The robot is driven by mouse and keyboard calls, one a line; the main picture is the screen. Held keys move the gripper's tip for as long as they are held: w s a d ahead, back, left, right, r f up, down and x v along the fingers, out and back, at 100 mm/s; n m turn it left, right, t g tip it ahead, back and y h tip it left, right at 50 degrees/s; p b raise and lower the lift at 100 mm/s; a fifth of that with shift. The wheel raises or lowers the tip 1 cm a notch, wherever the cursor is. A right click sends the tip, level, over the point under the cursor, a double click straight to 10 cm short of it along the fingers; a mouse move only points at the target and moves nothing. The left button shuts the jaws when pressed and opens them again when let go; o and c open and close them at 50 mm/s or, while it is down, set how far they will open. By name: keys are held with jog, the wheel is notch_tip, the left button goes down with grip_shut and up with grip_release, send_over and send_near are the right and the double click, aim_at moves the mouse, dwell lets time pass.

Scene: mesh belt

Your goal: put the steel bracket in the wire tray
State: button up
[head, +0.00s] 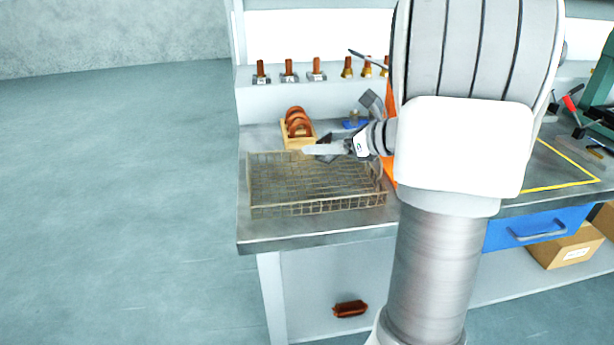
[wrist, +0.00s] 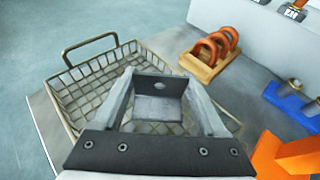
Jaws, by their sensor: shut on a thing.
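The steel bracket (wrist: 158,106) is a dark grey angled plate with a hole in its upright face. My gripper (wrist: 160,84) is shut on it, with a finger on either side. The wire tray (wrist: 72,92) is a shallow mesh basket with a raised handle, seen below and behind the bracket in the wrist view. In the head view the wire tray (head: 262,198) sits at the left end of the bench. There my gripper (head: 322,149) is above the tray's back right part, and the bracket is hard to make out.
A wooden holder with copper rings (head: 297,136) stands just behind the tray. A blue holder (wrist: 290,105) and an orange object (wrist: 288,155) are to the right. Several copper and brass pieces line the raised back ledge. The bench's left edge is close to the tray.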

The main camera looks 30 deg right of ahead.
aim_at(307, 181)
jog(key=a, duration=0.1)
jog(key=a+f, duration=0.2)
jog(key=shift+w+a+f+b, duration=0.1)
jog(key=shift+w+a+b, duration=0.2)
jog(key=shift+b, duration=0.1)
jog(key=shift+f+b, duration=0.8)
jog(key=shift+f, duration=1.2)
jog(key=shift+f, duration=0.1)
jog(key=shift+f, duration=0.15)
jog(key=o, duration=1.4)
jog(key=shift+r, duration=0.35)
jog(key=p+v, duration=0.2)
jog(key=v, duration=1)
jog(key=shift+f+p, duration=0.15)
jog(key=shift+p, duration=0.2)
